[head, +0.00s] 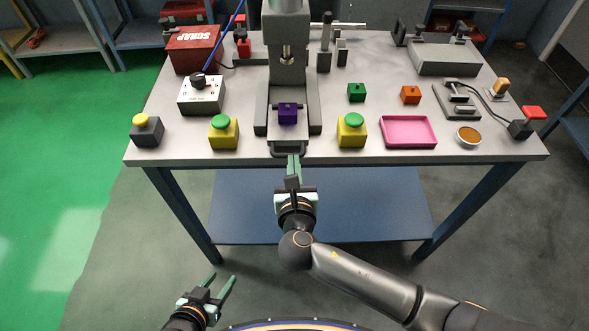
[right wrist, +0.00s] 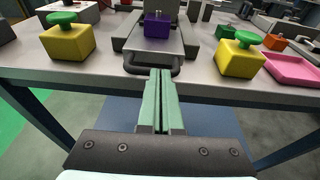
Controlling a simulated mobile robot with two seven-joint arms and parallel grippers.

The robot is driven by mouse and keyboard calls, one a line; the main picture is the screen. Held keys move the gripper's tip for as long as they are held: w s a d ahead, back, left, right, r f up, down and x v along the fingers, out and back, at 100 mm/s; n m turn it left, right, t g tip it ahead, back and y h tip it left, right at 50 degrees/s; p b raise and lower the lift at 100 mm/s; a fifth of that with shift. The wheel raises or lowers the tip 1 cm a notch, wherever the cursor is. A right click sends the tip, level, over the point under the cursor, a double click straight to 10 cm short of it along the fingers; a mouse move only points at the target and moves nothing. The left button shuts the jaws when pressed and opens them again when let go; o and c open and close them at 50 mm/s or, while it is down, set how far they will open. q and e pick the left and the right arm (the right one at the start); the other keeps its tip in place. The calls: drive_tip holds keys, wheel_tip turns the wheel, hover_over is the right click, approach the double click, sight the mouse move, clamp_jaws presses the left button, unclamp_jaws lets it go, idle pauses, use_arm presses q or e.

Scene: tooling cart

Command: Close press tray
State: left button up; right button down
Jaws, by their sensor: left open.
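The press tray (right wrist: 137,51) is a grey slide at the foot of the grey press (head: 287,60), with a dark handle (right wrist: 133,70) at its front edge. A purple block (head: 287,114) sits on the tray, in front of the press column; it also shows in the right wrist view (right wrist: 157,26). My right gripper (head: 293,157) has its green fingers together, with their tips at the handle. I cannot tell whether they touch it. Nothing shows between the fingers. My left gripper (head: 222,279) is open and empty, low in front of the table.
Yellow boxes with green buttons (head: 223,132) (head: 352,131) flank the tray. A pink tray (head: 408,132), a small bowl (head: 468,137), green (head: 356,92) and orange blocks (head: 410,95) lie to the right. A red scrap box (head: 193,50) stands back left. The floor in front is clear.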

sight(294, 133)
drive_tip(key=x, duration=0.3)
drive_tip(key=r+x, duration=0.1)
drive_tip(key=x, duration=0.2)
drive_tip(key=r+x, duration=0.1)
drive_tip(key=x, duration=0.2)
drive_tip(key=shift+w+d, duration=0.1)
drive_tip(key=shift+w, duration=0.5)
drive_tip(key=shift+r, duration=0.2)
